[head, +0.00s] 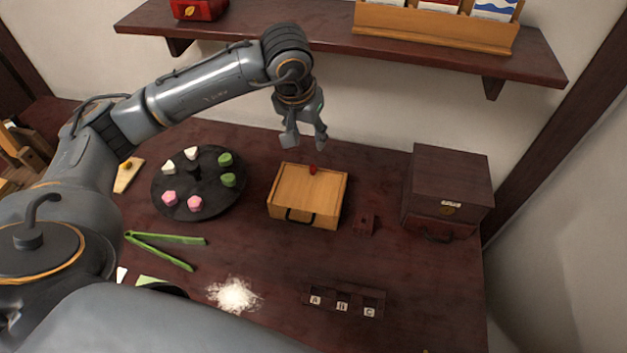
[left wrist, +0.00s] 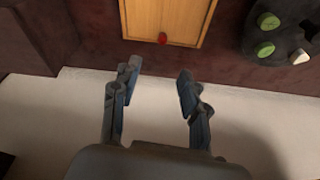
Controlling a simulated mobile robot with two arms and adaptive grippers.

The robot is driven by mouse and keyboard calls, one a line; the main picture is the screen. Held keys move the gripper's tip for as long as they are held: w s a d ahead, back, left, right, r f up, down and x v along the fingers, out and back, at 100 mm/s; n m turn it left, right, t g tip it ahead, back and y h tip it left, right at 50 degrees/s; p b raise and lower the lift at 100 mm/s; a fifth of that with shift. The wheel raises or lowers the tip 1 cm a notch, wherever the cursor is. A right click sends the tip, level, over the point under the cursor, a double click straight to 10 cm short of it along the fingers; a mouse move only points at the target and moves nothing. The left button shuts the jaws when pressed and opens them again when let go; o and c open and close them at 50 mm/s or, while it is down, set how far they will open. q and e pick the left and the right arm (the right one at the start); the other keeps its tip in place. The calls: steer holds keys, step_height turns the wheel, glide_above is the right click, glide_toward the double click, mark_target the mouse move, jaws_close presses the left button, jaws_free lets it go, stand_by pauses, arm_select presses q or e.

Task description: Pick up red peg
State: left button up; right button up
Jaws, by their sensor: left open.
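The red peg (head: 312,169) stands at the far edge of a light wooden box (head: 306,192) with a dark handle on its front. In the left wrist view the red peg (left wrist: 162,38) shows near the box's edge (left wrist: 140,20), beyond my fingertips. My left gripper (head: 306,143) is open and empty, above and behind the peg, apart from it. Its two fingers also show spread in the left wrist view (left wrist: 158,78). My right gripper is not in view.
A round black tray (head: 191,216) with pink, white and green pieces stands left of the box. A dark cabinet (head: 450,180) stands to the right, and a small dark red block (head: 364,224) lies between. Green tongs (head: 165,240), white powder (head: 234,295) and a lettered rack (head: 343,300) lie nearer. A shelf (head: 330,40) hangs above.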

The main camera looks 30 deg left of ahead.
arm_select(q)
steer(key=p, duration=0.1)
glide_above(313, 166)
steer(key=s, duration=0.2)
steer(key=f, duration=0.8)
steer(key=shift+w+d+f, duration=0.15)
steer(key=shift+d+f, duration=0.1)
steer(key=shift+f, duration=0.05)
steer(key=p+x, duration=0.1)
steer(key=x, duration=0.3)
steer(key=shift+a+f, duration=0.2)
steer(key=shift+w+f, duration=0.15)
steer(key=shift+f, duration=0.25)
steer(key=c, duration=0.8)
